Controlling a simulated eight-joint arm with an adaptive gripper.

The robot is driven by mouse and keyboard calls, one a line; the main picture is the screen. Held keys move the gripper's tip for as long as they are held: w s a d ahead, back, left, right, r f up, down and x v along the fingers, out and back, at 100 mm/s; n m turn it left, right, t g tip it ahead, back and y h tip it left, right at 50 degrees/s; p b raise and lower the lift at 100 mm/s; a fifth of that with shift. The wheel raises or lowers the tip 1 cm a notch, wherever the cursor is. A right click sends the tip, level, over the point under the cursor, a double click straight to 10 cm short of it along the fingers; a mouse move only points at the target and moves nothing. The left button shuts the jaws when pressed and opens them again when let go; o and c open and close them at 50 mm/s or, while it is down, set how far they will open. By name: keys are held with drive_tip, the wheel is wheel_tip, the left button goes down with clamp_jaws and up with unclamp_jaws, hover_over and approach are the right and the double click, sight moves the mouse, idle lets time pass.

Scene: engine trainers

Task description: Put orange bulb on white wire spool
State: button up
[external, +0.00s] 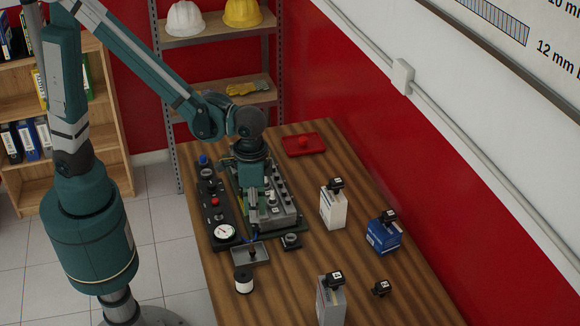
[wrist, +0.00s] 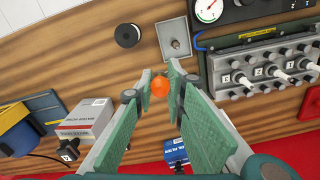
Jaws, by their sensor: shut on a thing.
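My gripper (wrist: 160,86) is shut on the orange bulb (wrist: 161,86), which sits between the fingertips in the wrist view. In the external view my gripper (external: 252,212) hangs over the engine block area, and the bulb is hidden there. The white wire spool (external: 244,281) stands upright near the table's left front edge, black on top with a white side. It also shows in the wrist view (wrist: 128,35), up and left of the fingertips, seen from above. The bulb is apart from the spool.
A small grey tray (external: 262,256) lies between the engine block (external: 279,208) and the spool. A black gauge panel (external: 227,234) runs along the left edge. Boxes (external: 333,207) stand on the right. A red tray (external: 316,148) is at the back. Wood around the spool is clear.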

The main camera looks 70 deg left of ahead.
drive_tip(key=s+d+m, duration=0.2)
drive_tip(key=s+d, duration=0.4)
drive_tip(key=d, duration=0.1)
hover_over(243, 275)
wheel_tip(243, 275, down, 5)
drive_tip(key=shift+d+f, duration=0.1)
idle(0.5)
drive_tip(key=shift+f, duration=2.85)
drive_tip(key=shift+f, duration=2.05)
drive_tip(key=shift+f, duration=0.2)
